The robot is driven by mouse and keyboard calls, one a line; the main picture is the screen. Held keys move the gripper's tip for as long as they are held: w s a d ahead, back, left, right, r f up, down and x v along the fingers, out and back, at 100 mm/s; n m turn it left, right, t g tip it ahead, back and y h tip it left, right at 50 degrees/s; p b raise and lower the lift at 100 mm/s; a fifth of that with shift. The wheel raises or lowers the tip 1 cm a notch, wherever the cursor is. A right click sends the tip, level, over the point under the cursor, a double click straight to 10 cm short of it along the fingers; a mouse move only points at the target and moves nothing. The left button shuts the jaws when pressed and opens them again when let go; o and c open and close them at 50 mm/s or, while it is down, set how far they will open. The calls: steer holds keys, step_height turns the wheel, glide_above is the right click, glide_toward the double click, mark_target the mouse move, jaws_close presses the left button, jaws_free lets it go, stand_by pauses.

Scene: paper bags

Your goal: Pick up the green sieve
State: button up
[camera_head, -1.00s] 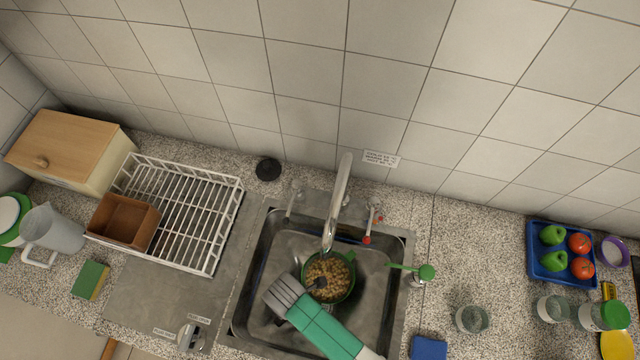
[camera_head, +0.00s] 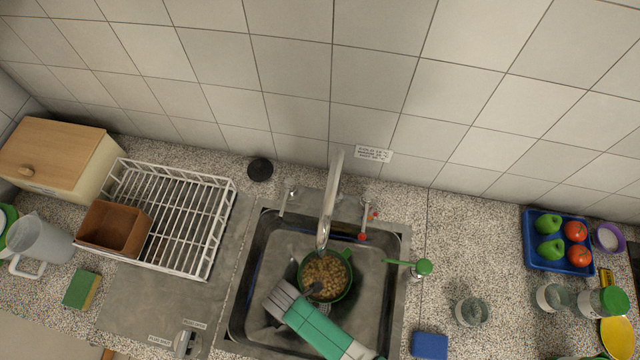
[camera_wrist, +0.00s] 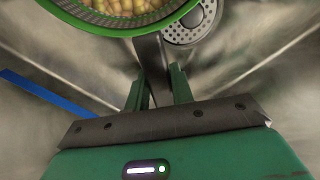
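The green sieve (camera_head: 347,286) sits in the sink basin under the faucet and holds many round tan pieces (camera_head: 325,272). In the wrist view its green rim (camera_wrist: 190,8) shows at the top, with a grey handle-like strip (camera_wrist: 151,62) running from it towards my fingers. My gripper (camera_head: 315,288) is over the near left side of the sieve, low in the sink. In the wrist view my two green fingers (camera_wrist: 158,88) stand close on either side of this strip. I cannot tell whether they press on it.
The sink's metal rim (camera_head: 402,290) surrounds the sieve and my gripper. The faucet (camera_head: 329,205) arches just behind the sieve. A green-topped dispenser (camera_head: 424,267) stands right of the sink, a white dish rack (camera_head: 200,250) left. A drain (camera_wrist: 186,25) shows in the wrist view.

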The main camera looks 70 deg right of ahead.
jaws_close()
